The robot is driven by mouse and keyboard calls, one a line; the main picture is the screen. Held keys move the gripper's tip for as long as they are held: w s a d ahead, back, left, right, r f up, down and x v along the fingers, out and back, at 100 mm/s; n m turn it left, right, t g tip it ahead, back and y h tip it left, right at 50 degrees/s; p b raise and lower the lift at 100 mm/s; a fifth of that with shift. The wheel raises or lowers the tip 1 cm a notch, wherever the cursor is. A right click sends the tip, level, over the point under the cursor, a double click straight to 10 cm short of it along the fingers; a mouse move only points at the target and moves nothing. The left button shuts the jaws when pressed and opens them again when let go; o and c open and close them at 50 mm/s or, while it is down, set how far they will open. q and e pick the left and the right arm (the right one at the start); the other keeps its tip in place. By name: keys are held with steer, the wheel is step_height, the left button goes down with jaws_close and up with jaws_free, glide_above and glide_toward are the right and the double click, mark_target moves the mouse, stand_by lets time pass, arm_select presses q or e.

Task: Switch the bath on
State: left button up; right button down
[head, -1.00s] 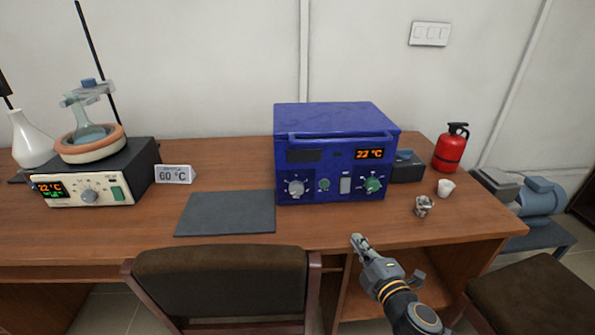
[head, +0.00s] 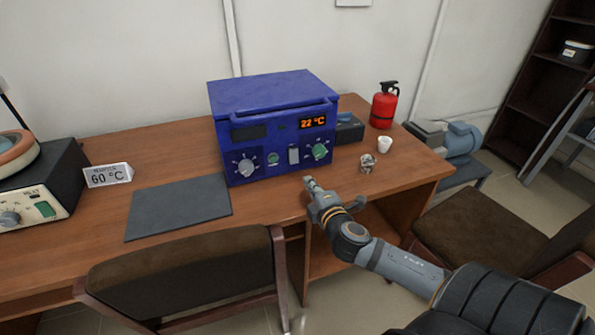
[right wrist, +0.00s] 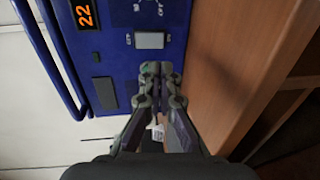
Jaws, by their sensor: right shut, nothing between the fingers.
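The heating bath (head: 32,193) stands at the left edge, partly cut off. My right gripper (head: 308,182) is shut and empty, close in front of the blue furnace (head: 270,97) near the desk's front edge. In the right wrist view my right gripper (right wrist: 160,72) has its fingertips together near the furnace's pale rocker switch (right wrist: 150,40); I cannot tell whether they touch the panel. My left gripper is not in view.
A 60 °C sign (head: 107,175) and a dark mat (head: 180,207) lie between bath and furnace. A foil cup (head: 367,163), a white cup (head: 385,144) and a red extinguisher (head: 384,105) stand right of the furnace. A chair (head: 185,275) stands before the desk.

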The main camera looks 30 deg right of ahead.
mark_target(294, 162)
arm_select(q)
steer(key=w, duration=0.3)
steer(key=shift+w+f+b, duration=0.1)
steer(key=shift+b, duration=0.3)
arm_select(e)
steer(key=x, duration=0.9)
steer(key=shift+w, duration=0.4)
steer(key=shift+f, duration=0.15)
steer(key=b, duration=0.1)
steer(key=f+b, duration=0.1)
steer(key=b, duration=0.1)
steer(key=shift+w+d+t, duration=0.1)
steer(key=shift+w+t, duration=0.15)
steer(key=shift+t, duration=0.05)
steer(key=shift+w+r, duration=0.1)
steer(key=shift+r, duration=0.3)
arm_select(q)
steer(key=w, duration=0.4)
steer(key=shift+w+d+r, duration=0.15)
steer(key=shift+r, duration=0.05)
